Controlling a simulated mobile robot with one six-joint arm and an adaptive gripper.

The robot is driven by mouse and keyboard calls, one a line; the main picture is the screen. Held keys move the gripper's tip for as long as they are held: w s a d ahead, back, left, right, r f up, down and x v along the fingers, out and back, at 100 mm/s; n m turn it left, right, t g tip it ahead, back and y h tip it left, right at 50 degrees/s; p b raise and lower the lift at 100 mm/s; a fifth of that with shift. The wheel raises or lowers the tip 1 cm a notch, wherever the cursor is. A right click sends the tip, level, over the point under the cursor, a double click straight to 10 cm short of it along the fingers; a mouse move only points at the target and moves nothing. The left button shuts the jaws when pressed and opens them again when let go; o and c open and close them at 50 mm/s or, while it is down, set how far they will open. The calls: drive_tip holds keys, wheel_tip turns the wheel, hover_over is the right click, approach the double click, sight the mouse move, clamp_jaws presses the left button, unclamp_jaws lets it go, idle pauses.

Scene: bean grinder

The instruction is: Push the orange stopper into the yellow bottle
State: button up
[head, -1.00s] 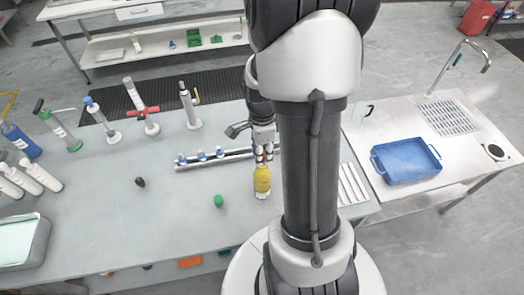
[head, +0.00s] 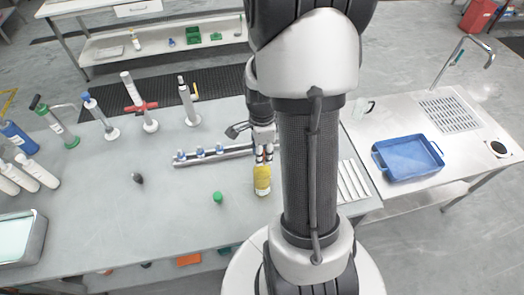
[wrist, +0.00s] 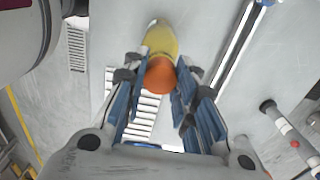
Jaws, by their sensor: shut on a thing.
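The yellow bottle (head: 262,181) stands upright on the grey table, just left of my arm column in the head view. In the wrist view the yellow bottle (wrist: 161,38) lies beyond the fingertips. The orange stopper (wrist: 160,76) shows between the fingers of my gripper (wrist: 157,88), in line with the bottle's mouth. My gripper is shut on the orange stopper. In the head view my gripper (head: 264,157) is right above the bottle. I cannot tell how deep the stopper sits in the neck.
A metal rail with blue-topped pieces (head: 212,155) lies left of the gripper. A green stopper (head: 218,197) and a dark stopper (head: 138,178) are on the table. White slats (head: 350,182) and a blue tray (head: 408,158) are to the right.

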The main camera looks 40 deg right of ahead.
drive_tip(key=o, duration=0.9)
drive_tip(key=shift+o, duration=0.2)
wheel_tip(320, 180, up, 12)
idle(0.5)
drive_tip(key=s+a+r+n+t+b, duration=0.2)
drive_tip(key=s+a+n+b, duration=0.1)
drive_tip(key=a+n, duration=0.7)
drive_tip(key=s+a+r+n+t+b, duration=0.2)
drive_tip(key=s+a+n, duration=0.4)
drive_tip(key=a+n, duration=0.4)
drive_tip(key=n+b, duration=0.1)
drive_tip(key=n, duration=0.3)
drive_tip(key=shift+a+t, duration=0.15)
drive_tip(key=shift+t, duration=0.15)
